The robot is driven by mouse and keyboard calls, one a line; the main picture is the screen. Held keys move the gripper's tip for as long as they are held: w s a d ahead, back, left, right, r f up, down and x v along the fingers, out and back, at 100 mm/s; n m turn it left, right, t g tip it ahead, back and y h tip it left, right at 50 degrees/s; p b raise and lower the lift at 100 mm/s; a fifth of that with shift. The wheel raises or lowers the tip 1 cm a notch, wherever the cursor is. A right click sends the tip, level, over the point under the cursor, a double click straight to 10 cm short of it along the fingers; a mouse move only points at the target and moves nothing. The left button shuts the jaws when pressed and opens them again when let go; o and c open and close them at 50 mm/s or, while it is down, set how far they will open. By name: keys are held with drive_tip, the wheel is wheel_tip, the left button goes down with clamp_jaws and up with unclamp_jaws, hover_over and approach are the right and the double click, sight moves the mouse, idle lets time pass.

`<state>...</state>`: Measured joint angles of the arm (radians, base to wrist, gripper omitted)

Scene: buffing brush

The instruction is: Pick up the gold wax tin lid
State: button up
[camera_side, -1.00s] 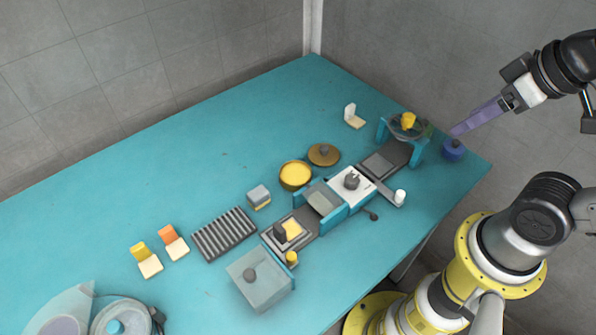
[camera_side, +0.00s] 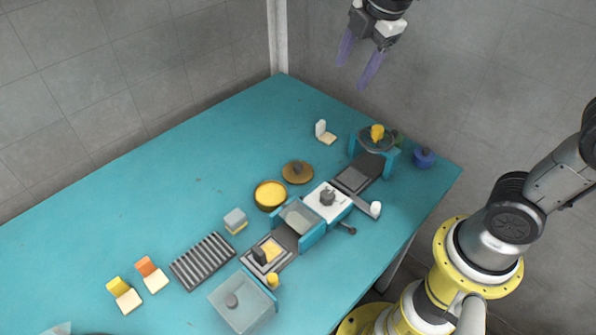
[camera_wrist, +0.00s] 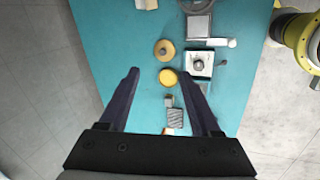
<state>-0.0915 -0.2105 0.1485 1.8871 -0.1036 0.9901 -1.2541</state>
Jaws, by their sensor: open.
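The gold wax tin lid (camera_side: 299,176) is a flat brownish-gold disc with a small dark knob, lying on the teal table behind the open wax tin (camera_side: 270,196), which is round and filled with yellow wax. In the wrist view the lid (camera_wrist: 164,52) shows beyond my fingertips, with the tin (camera_wrist: 168,78) nearer. My gripper (camera_side: 353,74) is high above the far end of the table in the side view, its purple fingers spread and empty. The open fingers (camera_wrist: 158,72) also frame the wrist view. The lid is uncovered and apart from the gripper.
A teal-sided machine with a white block (camera_side: 327,201) and grey track stands right of the lid. A small white-backed holder (camera_side: 325,133), a yellow piece on a stand (camera_side: 377,132) and a blue pot (camera_side: 424,158) are farther back. Bare table lies left of the lid.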

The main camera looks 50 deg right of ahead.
drive_tip(key=w+a+f+n+g, duration=0.2)
drive_tip(key=w+a+f+n, duration=0.15)
drive_tip(key=w+f, duration=0.5)
drive_tip(key=g, duration=0.2)
approach(298, 165)
drive_tip(key=shift+n+h, duration=0.35)
drive_tip(key=shift+h, duration=0.05)
wheel_tip(298, 165, down, 9)
drive_tip(key=shift+s+d+r, duration=0.1)
drive_tip(key=shift+s+r, duration=0.05)
drive_tip(key=shift+r, duration=0.05)
clamp_jaws()
